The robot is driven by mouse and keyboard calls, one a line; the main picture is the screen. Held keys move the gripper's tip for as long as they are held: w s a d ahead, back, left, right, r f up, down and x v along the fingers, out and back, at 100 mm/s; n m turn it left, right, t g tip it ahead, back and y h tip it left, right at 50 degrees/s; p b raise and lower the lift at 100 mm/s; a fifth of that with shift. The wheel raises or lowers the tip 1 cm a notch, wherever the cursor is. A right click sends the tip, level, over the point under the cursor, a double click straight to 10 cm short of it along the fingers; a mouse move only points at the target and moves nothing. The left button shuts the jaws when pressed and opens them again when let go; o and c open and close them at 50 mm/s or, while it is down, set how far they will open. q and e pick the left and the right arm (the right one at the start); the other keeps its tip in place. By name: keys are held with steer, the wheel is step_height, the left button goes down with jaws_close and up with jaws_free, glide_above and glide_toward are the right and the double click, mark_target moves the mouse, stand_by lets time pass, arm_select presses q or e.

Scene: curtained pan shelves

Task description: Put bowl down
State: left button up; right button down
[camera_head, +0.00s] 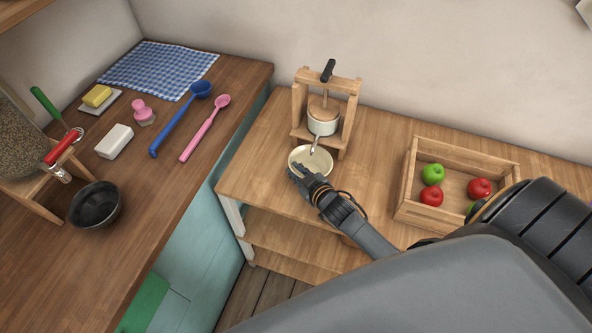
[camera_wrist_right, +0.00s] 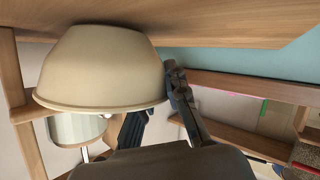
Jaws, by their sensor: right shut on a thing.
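The cream bowl (camera_head: 322,160) is at the front of the small wooden press (camera_head: 345,112), below its spout, over the wooden table (camera_head: 262,165). My right gripper (camera_head: 302,173) is shut on the bowl's near left rim. In the right wrist view, which is upside down, the bowl (camera_wrist_right: 100,65) has its base against or very near the wooden surface (camera_wrist_right: 230,22); I cannot tell if it touches. The right gripper's fingers (camera_wrist_right: 158,112) are at its rim, one of them partly hidden by the bowl. My left gripper is not in view.
A wooden crate (camera_head: 404,187) with red and green apples stands right of the bowl. The left counter (camera_head: 165,190) holds a dark bowl (camera_head: 95,205), blue and pink ladles, soap and a checked cloth (camera_head: 160,68). Table left of the bowl is clear.

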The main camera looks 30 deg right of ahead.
steer(key=shift+f, duration=0.2)
steer(key=c, duration=1.3)
jaws_free()
steer(key=v, duration=1.2)
jaws_close()
